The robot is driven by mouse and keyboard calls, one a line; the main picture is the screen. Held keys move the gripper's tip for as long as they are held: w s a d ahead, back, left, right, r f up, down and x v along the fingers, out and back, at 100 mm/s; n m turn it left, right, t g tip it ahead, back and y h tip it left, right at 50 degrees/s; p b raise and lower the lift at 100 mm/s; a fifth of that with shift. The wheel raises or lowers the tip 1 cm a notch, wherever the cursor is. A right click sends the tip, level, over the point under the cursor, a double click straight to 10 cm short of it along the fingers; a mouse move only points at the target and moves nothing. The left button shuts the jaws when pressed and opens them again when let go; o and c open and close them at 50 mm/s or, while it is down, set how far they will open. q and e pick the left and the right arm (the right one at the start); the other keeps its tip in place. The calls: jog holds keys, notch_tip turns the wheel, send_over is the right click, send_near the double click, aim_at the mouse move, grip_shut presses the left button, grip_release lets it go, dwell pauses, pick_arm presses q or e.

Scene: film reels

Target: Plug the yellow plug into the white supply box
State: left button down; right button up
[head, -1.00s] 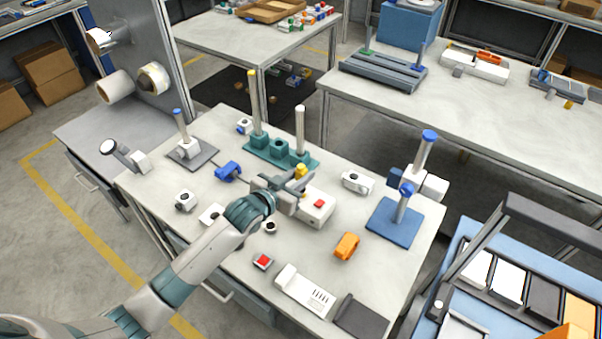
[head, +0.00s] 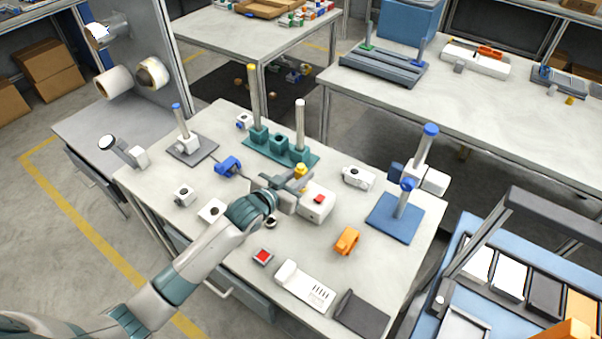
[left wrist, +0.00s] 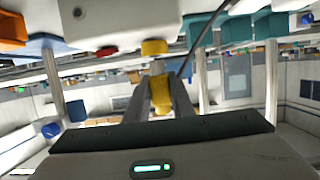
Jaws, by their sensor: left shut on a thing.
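The white supply box (head: 318,210) with a red button on top stands near the middle of the table. It also shows at the top of the left wrist view (left wrist: 120,22). My left gripper (head: 300,182) is at the box's far left side, low over the table. In the left wrist view its fingers are shut on the yellow plug (left wrist: 160,92). A second yellow part (left wrist: 154,47) shows just beyond the fingertips, at the box's edge. Whether plug and box touch I cannot tell. A dark cable runs close by the fingers. My right gripper is not in view.
A teal stand with posts (head: 278,146) is behind the gripper. A blue clamp-like piece (head: 229,166) lies to the left, an orange block (head: 347,241) to the front right. A blue-based post (head: 394,218) stands at right. The front middle has some bare table.

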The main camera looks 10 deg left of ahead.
pick_arm(q)
jog(key=shift+f+b, duration=0.55)
jog(key=shift+f, duration=0.7)
jog(key=shift+s, duration=0.1)
jog(key=c, duration=1.5)
grip_release()
jog(key=shift+f, duration=0.1)
jog(key=shift+o, duration=0.2)
jog(key=b+v, duration=0.3)
jog(key=v, duration=1.4)
jog(key=shift+a+b, duration=0.2)
jog(key=shift+b, duration=0.2)
